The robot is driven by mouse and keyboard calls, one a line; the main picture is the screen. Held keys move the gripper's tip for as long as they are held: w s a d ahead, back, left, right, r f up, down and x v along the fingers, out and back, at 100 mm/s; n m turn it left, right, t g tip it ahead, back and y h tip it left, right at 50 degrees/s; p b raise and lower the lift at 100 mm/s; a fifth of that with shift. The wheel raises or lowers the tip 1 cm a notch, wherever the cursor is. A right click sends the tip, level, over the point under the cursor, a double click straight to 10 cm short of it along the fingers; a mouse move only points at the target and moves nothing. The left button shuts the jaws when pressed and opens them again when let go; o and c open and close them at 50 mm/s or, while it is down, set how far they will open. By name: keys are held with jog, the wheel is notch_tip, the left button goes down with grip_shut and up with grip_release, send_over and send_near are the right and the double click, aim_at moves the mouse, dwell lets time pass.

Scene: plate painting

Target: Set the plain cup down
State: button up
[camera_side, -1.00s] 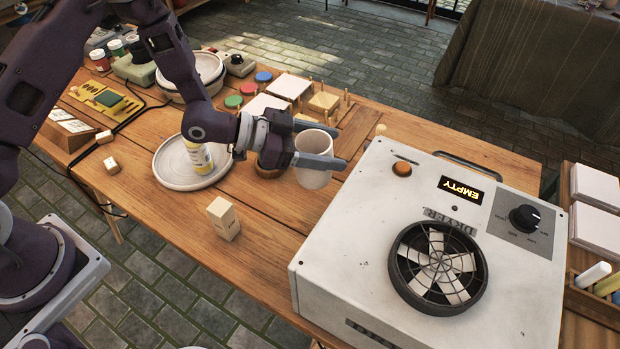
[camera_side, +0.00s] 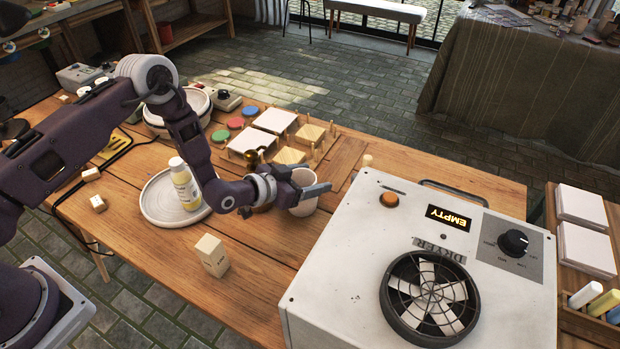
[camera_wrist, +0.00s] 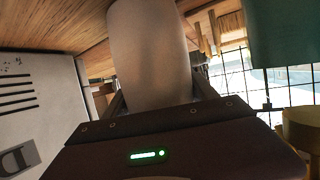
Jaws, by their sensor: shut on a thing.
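The plain cup (camera_side: 307,206) is pale and upright beside the left edge of the dryer in the side view. My gripper (camera_side: 312,187) reaches in from the left, with its fingers on either side of the cup and shut on it. A dark finger hides part of the cup's wall. In the wrist view the cup (camera_wrist: 150,45) fills the upper middle, between the fingers of my gripper (camera_wrist: 160,95). The cup's base is low over the wooden table (camera_side: 262,250). I cannot tell whether it touches the wood.
The white dryer (camera_side: 335,255) stands close on the right, its display reading EMPTY. A round plate (camera_side: 150,207) with a yellow-labelled bottle (camera_side: 184,184) is to the left. A small wooden block (camera_side: 212,257) stands in front. White tiles (camera_side: 274,121) and short pegs lie behind.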

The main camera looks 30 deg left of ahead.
jog(key=o, duration=1.7)
jog(key=shift+f, duration=0.1)
jog(key=v, duration=1.2)
jog(key=shift+a, duration=0.1)
jog(key=shift+r, duration=0.25)
